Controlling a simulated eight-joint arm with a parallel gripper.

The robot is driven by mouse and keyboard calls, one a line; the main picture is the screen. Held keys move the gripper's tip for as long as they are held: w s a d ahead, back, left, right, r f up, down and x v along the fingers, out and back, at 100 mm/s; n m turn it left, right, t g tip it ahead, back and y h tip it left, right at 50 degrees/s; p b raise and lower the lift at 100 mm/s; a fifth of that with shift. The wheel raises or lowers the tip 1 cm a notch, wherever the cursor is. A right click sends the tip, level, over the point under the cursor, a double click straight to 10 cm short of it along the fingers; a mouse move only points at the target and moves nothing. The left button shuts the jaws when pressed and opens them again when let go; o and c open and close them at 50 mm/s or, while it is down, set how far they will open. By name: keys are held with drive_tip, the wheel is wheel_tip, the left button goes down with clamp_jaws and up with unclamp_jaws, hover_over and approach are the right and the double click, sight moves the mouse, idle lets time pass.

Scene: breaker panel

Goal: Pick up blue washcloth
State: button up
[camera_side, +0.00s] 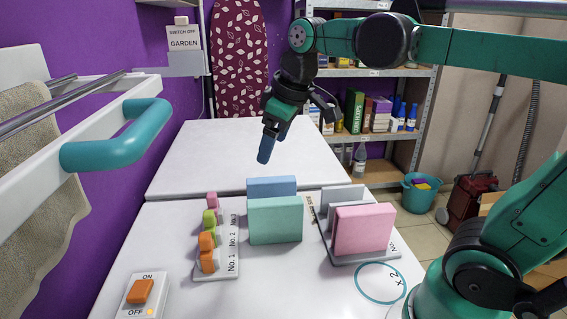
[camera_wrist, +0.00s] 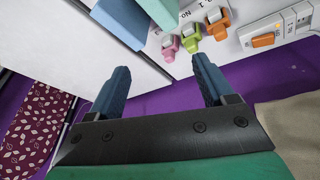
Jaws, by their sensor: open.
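The blue washcloth appears to be the blue upright slab (camera_side: 271,184) on the white table, standing behind a mint-green slab (camera_side: 275,221) that hides its lower part. In the wrist view, the blue slab (camera_wrist: 122,20) is at the top, cut off by the frame edge, beside the green one (camera_wrist: 163,10). My gripper (camera_side: 265,155) points down above and behind the blue slab, apart from it. The wrist view shows the two blue fingers of my gripper (camera_wrist: 160,72) spread wide with nothing between them.
A pink slab (camera_side: 363,230) stands in a holder at right. A row of pink, green and orange switches (camera_side: 209,235) is left of the slabs. An ON/OFF switch (camera_side: 141,292) is at the front left. The rear white tabletop (camera_side: 215,150) is clear. A towel rail (camera_side: 115,140) is at left.

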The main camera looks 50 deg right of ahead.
sight(271, 195)
drive_tip(key=w+d+f+n+g, duration=0.4)
drive_tip(key=w+d+n, duration=0.2)
drive_tip(key=w+d, duration=0.2)
wheel_tip(271, 195, down, 15)
drive_tip(key=shift+s+r, duration=0.1)
clamp_jaws()
